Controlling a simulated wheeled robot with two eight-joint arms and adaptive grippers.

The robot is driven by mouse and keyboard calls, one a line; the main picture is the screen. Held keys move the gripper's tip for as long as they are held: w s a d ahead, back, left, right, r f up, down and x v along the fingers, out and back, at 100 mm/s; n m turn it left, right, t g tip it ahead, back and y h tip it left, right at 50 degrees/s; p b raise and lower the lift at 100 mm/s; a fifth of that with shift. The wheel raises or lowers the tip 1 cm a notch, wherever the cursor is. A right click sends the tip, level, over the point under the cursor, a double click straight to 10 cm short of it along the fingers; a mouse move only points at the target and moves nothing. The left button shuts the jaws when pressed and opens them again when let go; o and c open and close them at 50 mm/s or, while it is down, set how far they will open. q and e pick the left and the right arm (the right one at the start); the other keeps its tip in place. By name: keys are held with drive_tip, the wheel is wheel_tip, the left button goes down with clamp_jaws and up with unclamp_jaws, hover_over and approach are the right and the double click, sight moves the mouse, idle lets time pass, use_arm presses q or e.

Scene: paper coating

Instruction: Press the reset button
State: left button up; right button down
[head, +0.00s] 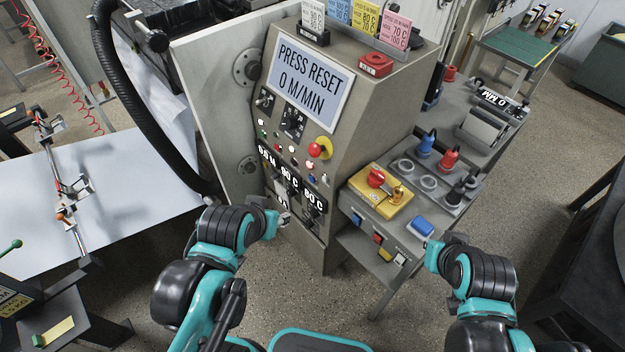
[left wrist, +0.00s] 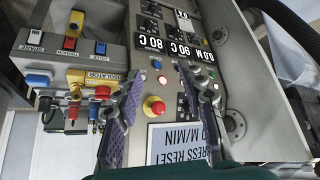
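The control cabinet's screen (head: 308,82) reads "PRESS RESET 0 M/MIN"; it shows upside down in the left wrist view (left wrist: 187,146). Below it are small coloured buttons (head: 294,162) and a red mushroom knob (head: 319,149) on a yellow base. No reset label is legible on these buttons. My left gripper (head: 284,217) is in front of the cabinet's lower panel. In the left wrist view its fingers (left wrist: 160,78) are spread and empty, with a blue button (left wrist: 157,65) and a lit pinkish button (left wrist: 162,79) seen between them. My right gripper (head: 437,243) is near the side console; its opening is unclear.
The side console (head: 349,196) carries a yellow box with a red rotary switch (head: 376,178), rocker switches and coloured plugs (head: 449,158). A black hose (head: 125,95) hangs left of the cabinet. A white sheet (head: 130,185) lies at left. Open floor shows below the cabinet.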

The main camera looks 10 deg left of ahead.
idle(0.4)
use_arm(q)
clamp_jaws()
idle(1.1)
